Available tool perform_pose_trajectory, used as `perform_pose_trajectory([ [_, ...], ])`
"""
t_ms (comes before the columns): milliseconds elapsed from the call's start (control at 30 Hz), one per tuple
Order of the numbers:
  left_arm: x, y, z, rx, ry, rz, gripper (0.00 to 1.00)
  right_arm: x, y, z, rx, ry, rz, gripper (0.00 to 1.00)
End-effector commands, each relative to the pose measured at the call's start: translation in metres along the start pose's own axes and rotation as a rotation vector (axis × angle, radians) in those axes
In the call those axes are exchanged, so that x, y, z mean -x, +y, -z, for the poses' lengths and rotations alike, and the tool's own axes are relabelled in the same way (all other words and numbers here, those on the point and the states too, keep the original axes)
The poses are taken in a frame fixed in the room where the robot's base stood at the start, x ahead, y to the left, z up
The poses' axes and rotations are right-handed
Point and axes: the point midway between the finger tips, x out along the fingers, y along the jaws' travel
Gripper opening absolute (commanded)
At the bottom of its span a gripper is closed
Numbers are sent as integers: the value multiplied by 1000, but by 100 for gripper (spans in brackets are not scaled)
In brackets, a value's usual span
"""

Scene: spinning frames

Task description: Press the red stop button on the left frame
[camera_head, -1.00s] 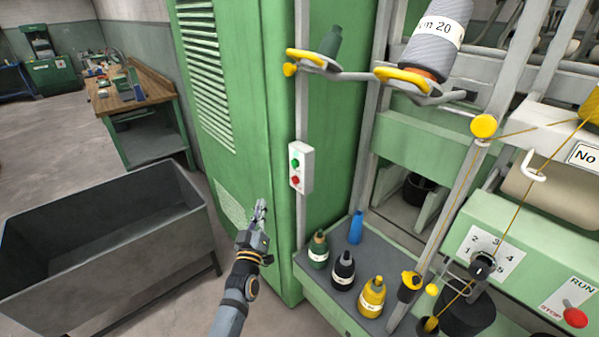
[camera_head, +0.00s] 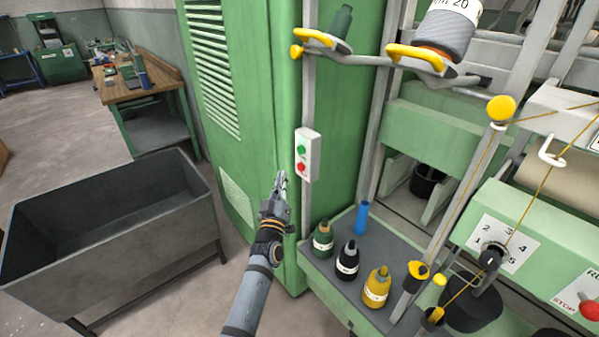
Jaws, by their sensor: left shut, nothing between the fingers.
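The red stop button (camera_head: 301,168) sits below a green button (camera_head: 301,150) on a small white control box (camera_head: 313,155). The box is fixed to a grey post at the edge of the green frame (camera_head: 262,100). My left gripper (camera_head: 281,178) is shut and empty. In the picture its tip is a little left of and below the red button; I see a gap between them, and cannot tell the distance in depth. My right gripper is not in view.
Another red knob (camera_head: 590,308) is at far right.

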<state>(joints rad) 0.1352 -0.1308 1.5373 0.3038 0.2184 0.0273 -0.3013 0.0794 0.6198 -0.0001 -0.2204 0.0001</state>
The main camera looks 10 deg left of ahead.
Motion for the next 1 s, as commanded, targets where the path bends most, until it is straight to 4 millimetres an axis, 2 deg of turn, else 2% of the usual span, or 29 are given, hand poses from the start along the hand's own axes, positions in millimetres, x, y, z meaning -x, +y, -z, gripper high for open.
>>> perform_pose_trajectory([
  [100,-11,8,-8,2,1,0,0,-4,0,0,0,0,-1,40],
  [333,-22,16,-16,1,1,0,0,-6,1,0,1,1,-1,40],
  [1000,-23,17,-16,0,0,0,0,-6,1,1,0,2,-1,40],
])
